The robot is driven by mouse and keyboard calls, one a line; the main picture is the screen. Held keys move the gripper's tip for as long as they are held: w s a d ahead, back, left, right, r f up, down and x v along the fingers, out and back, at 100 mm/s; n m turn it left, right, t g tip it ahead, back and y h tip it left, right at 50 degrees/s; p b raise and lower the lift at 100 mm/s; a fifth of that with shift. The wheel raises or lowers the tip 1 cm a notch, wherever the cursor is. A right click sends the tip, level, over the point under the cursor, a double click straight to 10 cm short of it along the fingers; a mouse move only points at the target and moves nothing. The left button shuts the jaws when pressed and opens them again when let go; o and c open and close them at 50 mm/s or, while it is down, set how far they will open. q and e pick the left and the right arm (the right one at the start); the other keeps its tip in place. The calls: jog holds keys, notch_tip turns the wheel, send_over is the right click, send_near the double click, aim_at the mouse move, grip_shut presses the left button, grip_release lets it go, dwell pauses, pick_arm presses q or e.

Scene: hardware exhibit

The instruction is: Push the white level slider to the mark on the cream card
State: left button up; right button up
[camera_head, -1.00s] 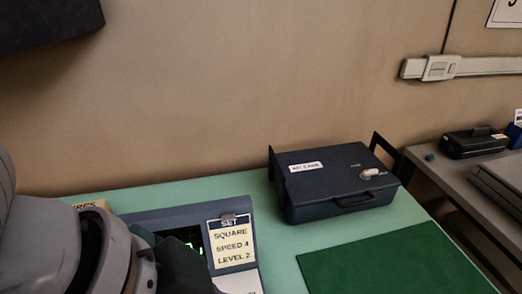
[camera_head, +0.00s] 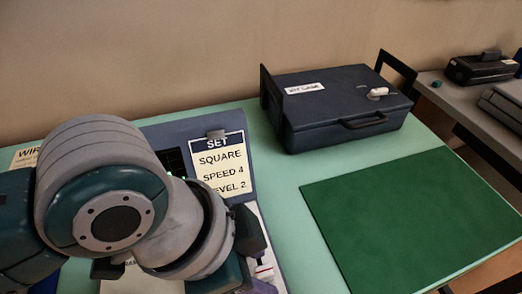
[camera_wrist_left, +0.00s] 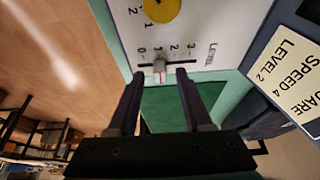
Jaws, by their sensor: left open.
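The cream card (camera_head: 222,172) on the panel reads SQUARE, SPEED 4, LEVEL 2; my left arm hides part of its lower edge in the head view. It also shows at the right of the left wrist view (camera_wrist_left: 287,75). The white level slider (camera_wrist_left: 159,67) sits in a dark slot under a 0-to-3 scale, close to the 1. In the head view the slider (camera_head: 264,272) shows beside my arm. My left gripper (camera_wrist_left: 160,74) is open, with one finger on each side of the slider; I cannot tell whether either touches it. My right gripper is not in view.
A yellow dial (camera_wrist_left: 161,8) is on the panel near the slider. A dark case (camera_head: 340,104) stands behind on the green table, and a dark green mat (camera_head: 415,215) lies to the right. A grey side table (camera_head: 470,108) holds other devices.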

pick_arm(q)
jog(key=shift+d+f, duration=0.15)
jog(key=shift+f, duration=0.15)
grip_shut()
jog(key=shift+w, duration=0.1)
dwell(1.2)
